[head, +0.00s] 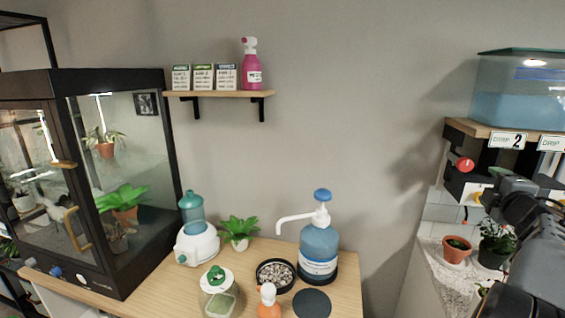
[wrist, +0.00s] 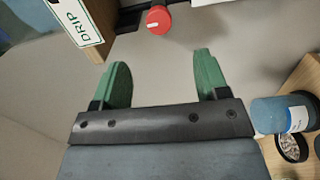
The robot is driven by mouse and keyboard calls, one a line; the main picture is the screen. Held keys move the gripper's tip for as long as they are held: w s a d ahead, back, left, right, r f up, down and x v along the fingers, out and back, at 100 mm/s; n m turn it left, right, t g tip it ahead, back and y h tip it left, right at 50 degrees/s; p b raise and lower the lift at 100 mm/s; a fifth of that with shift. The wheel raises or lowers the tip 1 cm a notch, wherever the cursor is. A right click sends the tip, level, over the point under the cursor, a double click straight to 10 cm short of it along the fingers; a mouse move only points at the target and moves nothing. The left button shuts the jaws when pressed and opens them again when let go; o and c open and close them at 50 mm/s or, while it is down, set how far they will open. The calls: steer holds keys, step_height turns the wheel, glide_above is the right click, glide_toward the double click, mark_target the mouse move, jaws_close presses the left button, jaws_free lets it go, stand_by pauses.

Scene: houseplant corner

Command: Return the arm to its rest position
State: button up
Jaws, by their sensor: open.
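My gripper (wrist: 162,62) shows in the wrist view with its two green fingers spread wide apart. Nothing is between them. A red knob (wrist: 158,19) shows beyond the fingertips, apart from them. In the head view my dark arm is at the right edge, in front of the drip station; I cannot clearly make out the fingers there.
The shelf with the water tank (head: 520,92) and red knob (head: 465,164) is close to my arm. Below are potted plants (head: 456,250). The wooden table holds a blue pump bottle (head: 319,243), a jar (head: 218,295) and a black pebble dish (head: 275,275). A glass cabinet (head: 125,170) stands left.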

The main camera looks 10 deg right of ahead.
steer(key=s+d+f+m+g+h, duration=0.45)
steer(key=f+m+g, duration=0.3)
steer(key=m, duration=0.35)
steer(key=s+a+f+m+g+y, duration=0.2)
steer(key=a+f+m+g+y, duration=0.15)
steer(key=a+f, duration=0.5)
steer(key=s+a+f+n+y+p, duration=0.1)
steer(key=a+y, duration=0.3)
steer(key=a, duration=1.4)
steer(key=s+a+f+g+y+p, duration=0.1)
steer(key=s+a+f+y+p, duration=0.1)
steer(key=a, duration=1.7)
steer(key=s+f+y, duration=0.1)
steer(key=y, duration=0.1)
steer(key=shift+f+n+g+y, duration=0.3)
steer(key=shift+f+n, duration=0.05)
steer(key=shift+f, duration=0.05)
steer(key=shift+s, duration=0.1)
